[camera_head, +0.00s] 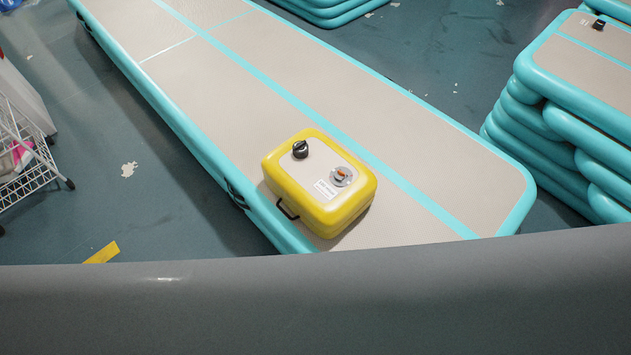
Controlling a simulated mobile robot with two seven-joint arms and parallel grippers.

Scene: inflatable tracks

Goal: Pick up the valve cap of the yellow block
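The yellow block (325,205) sits on the near end of a long beige and teal inflatable track (430,190). Its top is pale, with a white label near the front edge. A black round cap (300,149) stands on the top toward the back left. A round grey metal valve (341,176) with an orange centre is on the top toward the right. A black handle (287,209) is on the block's left side. Neither of my grippers is in view.
A stack of teal inflatable tracks (560,130) stands at the right, with a small black piece (598,25) on top. A white wire rack (22,150) stands at the left. A grey surface (320,305) fills the bottom of the view. The track around the block is clear.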

